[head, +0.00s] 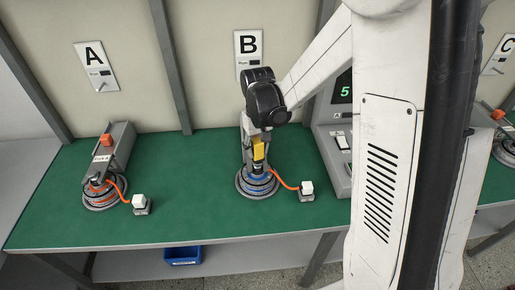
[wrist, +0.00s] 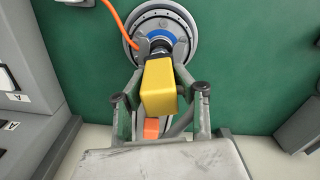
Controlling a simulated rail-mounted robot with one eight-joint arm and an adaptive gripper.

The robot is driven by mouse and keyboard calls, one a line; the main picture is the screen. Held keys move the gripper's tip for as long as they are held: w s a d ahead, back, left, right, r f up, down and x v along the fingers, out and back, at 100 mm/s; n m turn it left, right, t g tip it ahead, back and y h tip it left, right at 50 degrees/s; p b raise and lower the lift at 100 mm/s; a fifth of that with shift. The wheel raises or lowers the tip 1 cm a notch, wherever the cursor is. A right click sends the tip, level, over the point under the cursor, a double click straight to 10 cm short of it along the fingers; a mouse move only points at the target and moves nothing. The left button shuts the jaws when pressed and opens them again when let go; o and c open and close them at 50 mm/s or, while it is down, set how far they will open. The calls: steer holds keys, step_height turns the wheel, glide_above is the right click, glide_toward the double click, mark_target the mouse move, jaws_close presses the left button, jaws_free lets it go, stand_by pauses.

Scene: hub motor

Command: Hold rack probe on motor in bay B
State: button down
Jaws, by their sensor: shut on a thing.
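The bay B hub motor (head: 257,185) is a round grey disc with blue and dark rings, lying on the green bench below the B sign (head: 248,48). In the wrist view the motor (wrist: 134,22) is at the top centre. My gripper (head: 260,137) is above it, shut on the yellow rack probe (head: 258,151). The wrist view shows the yellow probe (wrist: 160,92) between the two fingers of my gripper (wrist: 160,95). The probe's dark lower end points at the motor's centre; I cannot tell if it touches. The fingers partly hide the motor.
An orange cable (head: 285,185) runs from the motor to a white-topped block (head: 306,190). A grey console (head: 333,150) with a green digit stands close on the right. Bay A's motor (head: 104,200) is at left.

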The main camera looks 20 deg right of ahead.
mark_target(257, 141)
steer(key=shift+f+b, duration=0.4)
steer(key=shift+f, duration=0.1)
steer(key=shift+r, duration=0.1)
stand_by(0.8)
steer(key=shift+r+p, duration=1.7)
steer(key=shift+r, duration=1.25)
